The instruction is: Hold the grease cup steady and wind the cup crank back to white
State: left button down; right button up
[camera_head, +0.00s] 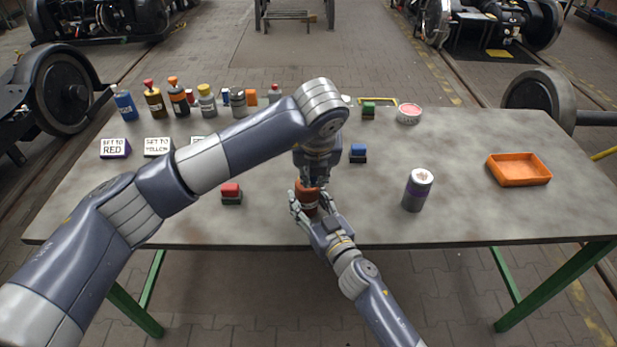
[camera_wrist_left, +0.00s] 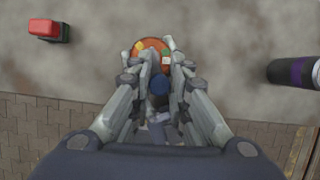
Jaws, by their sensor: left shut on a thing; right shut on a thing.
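The grease cup (camera_head: 307,194) is an orange-brown upright cup near the table's front edge. In the left wrist view its orange top (camera_wrist_left: 148,44) shows with several coloured marks, among them green, yellow and a pale one. My left gripper (camera_head: 311,181) reaches down from above and is shut at the cup's top. In the left wrist view a round blue knob (camera_wrist_left: 159,85), apparently the crank's, sits between its fingers. Which mark the crank is at cannot be told. My right gripper (camera_head: 307,206) comes from the front and is shut around the cup's side. The fingers hide much of the cup and crank.
An orange tray (camera_head: 518,169) is at far right. Bottles (camera_head: 154,100) and sign blocks (camera_head: 115,148) stand behind my left arm. Table between can and tray is clear.

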pick_arm(q)
jog(key=c, duration=1.4)
grip_release()
jog(key=shift+s+d+f, duration=0.1)
jog(key=shift+f, duration=0.05)
jog(key=shift+c, duration=0.2)
jog(key=s+a+r+m+h, duration=0.1)
jog(key=s+r+m, duration=0.15)
jog(key=r, duration=0.35)
jog(key=s+a+r+m+h, duration=0.1)
jog(key=s+r+m, duration=0.15)
jog(key=r, duration=0.25)
jog(key=shift+m, duration=0.3)
jog(key=x, duration=1.1)
jog(key=shift+w, duration=0.2)
